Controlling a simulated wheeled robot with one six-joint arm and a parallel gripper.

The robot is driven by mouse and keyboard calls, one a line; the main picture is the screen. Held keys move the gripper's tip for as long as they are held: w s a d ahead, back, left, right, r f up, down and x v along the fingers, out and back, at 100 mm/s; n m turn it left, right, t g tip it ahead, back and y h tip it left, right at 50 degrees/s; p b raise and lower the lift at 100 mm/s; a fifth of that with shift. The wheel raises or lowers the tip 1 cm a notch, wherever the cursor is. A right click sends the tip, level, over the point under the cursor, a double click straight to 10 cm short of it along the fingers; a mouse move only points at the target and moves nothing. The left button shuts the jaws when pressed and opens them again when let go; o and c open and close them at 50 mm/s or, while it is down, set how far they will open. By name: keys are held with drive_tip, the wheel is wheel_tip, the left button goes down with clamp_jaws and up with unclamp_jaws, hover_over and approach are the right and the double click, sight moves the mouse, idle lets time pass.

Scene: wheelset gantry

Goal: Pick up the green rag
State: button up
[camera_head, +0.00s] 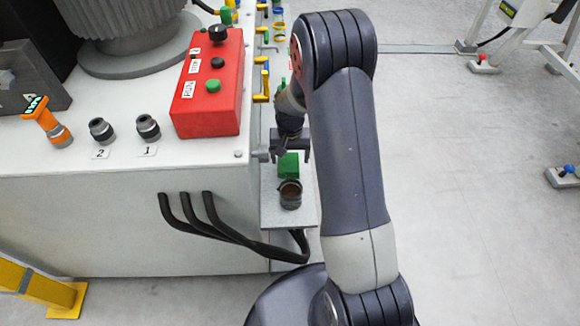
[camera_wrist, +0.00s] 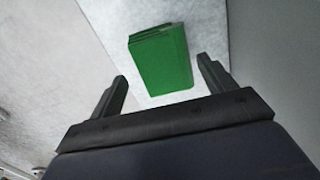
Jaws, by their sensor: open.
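The green rag (camera_head: 288,166) is a small folded green block on a narrow grey shelf (camera_head: 270,207) at the side of the white machine cabinet. In the wrist view the rag (camera_wrist: 160,58) lies on the pale shelf surface, just beyond and between the fingertips. My gripper (camera_head: 290,150) is above the rag in the head view, partly hiding its upper side. The fingers appear apart from the rag.
A dark cup (camera_head: 290,195) stands on the shelf just in front of the rag. Black cables (camera_head: 230,232) loop below the shelf's left side. A red control box (camera_head: 210,85) sits on the cabinet top. Coloured tools hang along the cabinet edge behind.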

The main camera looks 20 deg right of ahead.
wheel_tip(320, 180, down, 2)
drive_tip(key=shift+f, duration=0.1)
drive_tip(key=c, duration=1.1)
